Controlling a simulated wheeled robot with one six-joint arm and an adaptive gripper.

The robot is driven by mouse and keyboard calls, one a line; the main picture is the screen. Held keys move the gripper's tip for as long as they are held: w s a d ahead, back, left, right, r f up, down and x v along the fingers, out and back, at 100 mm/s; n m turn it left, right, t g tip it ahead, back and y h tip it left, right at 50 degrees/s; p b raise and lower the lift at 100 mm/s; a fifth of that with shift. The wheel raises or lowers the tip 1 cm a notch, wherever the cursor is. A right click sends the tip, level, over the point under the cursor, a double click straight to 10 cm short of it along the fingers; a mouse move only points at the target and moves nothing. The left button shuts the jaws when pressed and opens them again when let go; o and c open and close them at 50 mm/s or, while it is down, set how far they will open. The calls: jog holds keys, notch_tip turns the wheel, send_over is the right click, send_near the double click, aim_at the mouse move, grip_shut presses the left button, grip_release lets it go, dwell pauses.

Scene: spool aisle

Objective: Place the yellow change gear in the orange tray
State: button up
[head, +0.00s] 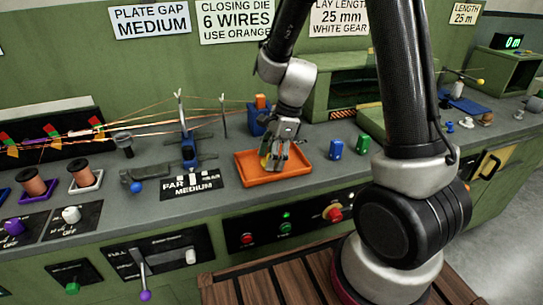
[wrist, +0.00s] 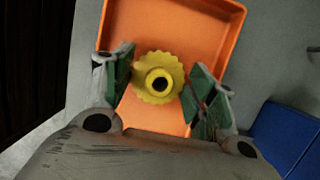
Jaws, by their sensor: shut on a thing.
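The yellow change gear (wrist: 146,91) is a toothed ring with a raised hub and a dark bore. In the wrist view it sits between the green pads of my gripper (wrist: 158,82), which is shut on it. The orange tray (wrist: 225,12) lies behind and below the gear in that view. In the head view my gripper (head: 272,164) points down over the orange tray (head: 299,175), which lies on the grey bench. The gear is mostly hidden by the fingers there. I cannot tell whether the gear touches the tray floor.
A blue cylinder (head: 336,149) and a green cylinder (head: 363,145) stand right of the tray. A blue holder (head: 257,122) stands behind it. A blue fixture with a post (head: 189,150) and stretched copper wires are to the left. A bare bench strip runs before the tray.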

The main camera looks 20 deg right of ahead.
jog(key=shift+f, duration=0.1)
jog(key=o, duration=1)
jog(key=v, duration=1.2)
jog(key=s+d+r+n+t+h, duration=0.1)
jog(key=s+d+r+n+t, duration=0.1)
jog(key=s+d+r+n, duration=0.3)
jog(key=s+d+r+n+t+h, duration=0.2)
jog(key=s+d+r+n, duration=0.4)
jog(key=s+n, duration=0.7)
jog(key=shift+s+d, duration=0.3)
jog(key=shift+s, duration=0.35)
